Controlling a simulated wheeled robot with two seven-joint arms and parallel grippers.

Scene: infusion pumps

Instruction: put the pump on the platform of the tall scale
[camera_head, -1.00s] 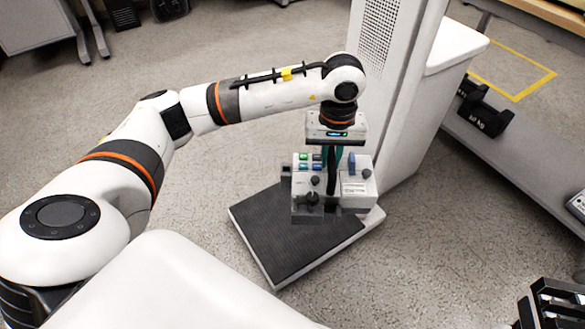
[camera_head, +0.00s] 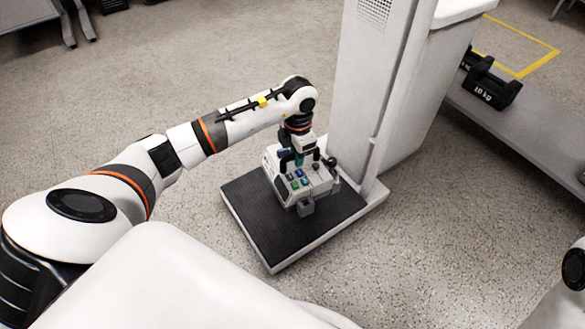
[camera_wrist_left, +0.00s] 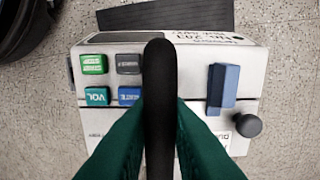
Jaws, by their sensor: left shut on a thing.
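The pump (camera_head: 294,187) is a white and grey box with green and blue buttons and dark knobs. My left gripper (camera_head: 299,158) comes from above and is shut on the pump's dark handle. The left wrist view shows the green fingers (camera_wrist_left: 160,130) on either side of the black handle, with the pump's buttoned face (camera_wrist_left: 75,75) below.
The scale's tall white column (camera_head: 365,90) rises just behind the platform. A grey bench (camera_head: 530,140) at right carries a black 10 kg weight (camera_head: 490,88). The floor left of the platform is clear.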

